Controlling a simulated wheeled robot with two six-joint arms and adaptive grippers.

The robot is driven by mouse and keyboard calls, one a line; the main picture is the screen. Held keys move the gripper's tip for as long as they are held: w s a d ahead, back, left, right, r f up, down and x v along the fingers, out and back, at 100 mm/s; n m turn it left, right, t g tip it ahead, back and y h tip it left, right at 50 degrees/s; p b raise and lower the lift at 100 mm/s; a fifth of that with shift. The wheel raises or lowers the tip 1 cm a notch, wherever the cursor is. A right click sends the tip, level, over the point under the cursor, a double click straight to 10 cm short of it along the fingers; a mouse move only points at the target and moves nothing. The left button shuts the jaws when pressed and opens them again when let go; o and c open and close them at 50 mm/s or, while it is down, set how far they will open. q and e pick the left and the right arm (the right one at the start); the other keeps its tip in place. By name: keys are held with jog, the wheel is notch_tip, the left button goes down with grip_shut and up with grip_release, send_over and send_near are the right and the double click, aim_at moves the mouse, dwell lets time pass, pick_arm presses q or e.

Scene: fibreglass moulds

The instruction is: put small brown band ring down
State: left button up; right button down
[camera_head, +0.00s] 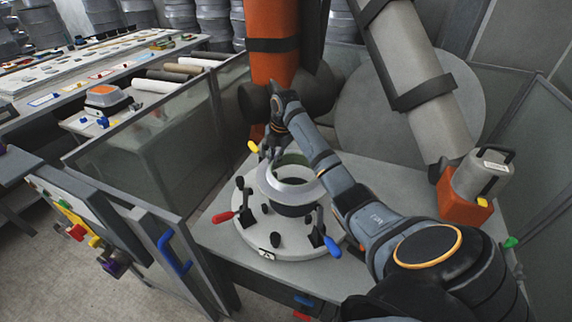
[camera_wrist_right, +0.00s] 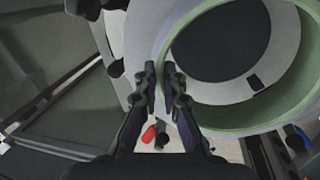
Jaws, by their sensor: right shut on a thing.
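A pale grey ring with a green inner wall (camera_head: 291,186) sits at the round clamp fixture (camera_head: 285,244) on the table; I see no brown on it. In the right wrist view the ring (camera_wrist_right: 207,128) fills the upper right, around a dark disc. My right gripper (camera_head: 268,150) is at the ring's far left edge in the head view. Its fingers are shut on the rim, and the right wrist view shows the fingertips (camera_wrist_right: 161,76) close together there. Whether the ring rests fully on the fixture is hard to tell. My left gripper is not in view.
Toggle clamps with red (camera_head: 223,217), blue (camera_head: 332,246) and yellow (camera_head: 253,147) handles stand around the ring. A grey canister on an orange base (camera_head: 465,207) stands at the right. Glass panels (camera_head: 160,150) border the table's left side.

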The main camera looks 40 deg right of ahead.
jog(key=x, duration=0.4)
jog(key=shift+s+d+f+p, duration=0.1)
jog(key=shift+s+d+p, duration=0.15)
jog(key=shift+s+p, duration=0.1)
jog(key=x, duration=0.3)
jog(key=shift+s+f+p, duration=0.1)
jog(key=shift+s+p, duration=0.25)
jog(key=shift+w+f, duration=0.1)
jog(key=shift+f, duration=0.1)
jog(key=c, duration=1.5)
grip_release()
jog(key=b+v, duration=0.3)
jog(key=v, duration=0.9)
